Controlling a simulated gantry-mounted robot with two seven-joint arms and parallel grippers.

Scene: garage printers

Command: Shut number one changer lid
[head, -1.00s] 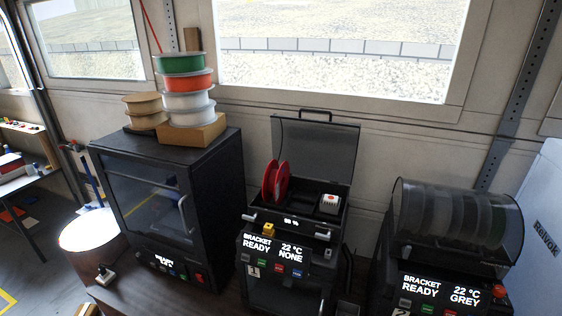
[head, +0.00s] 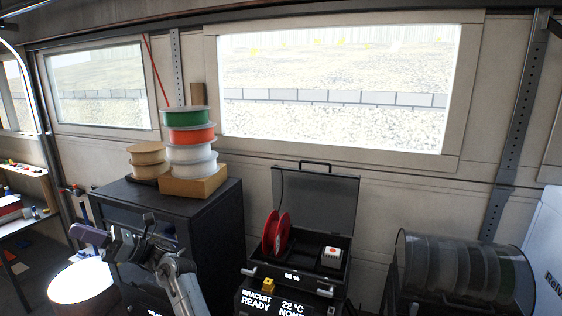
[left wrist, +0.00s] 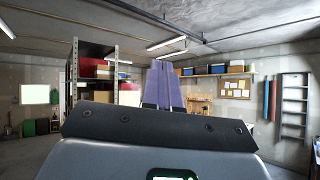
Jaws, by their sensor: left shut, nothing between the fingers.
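The number one changer (head: 290,270) is an open dark box on top of the printer in the lower middle of the head view. Its dark see-through lid (head: 314,205) stands upright at the back, with a handle (head: 316,165) along its top edge. My left gripper (head: 88,235) is left of the changer, in front of the dark cabinet printer, well apart from the lid. Its purple fingers (left wrist: 165,85) are shut together and empty in the left wrist view. My right gripper is not in view.
A dark cabinet printer (head: 200,225) stands left of the changer, with spools (head: 190,138) stacked on a cardboard box (head: 193,184). A second changer (head: 462,265) with a closed curved cover and several spools is at the right. The wall is close behind the lid.

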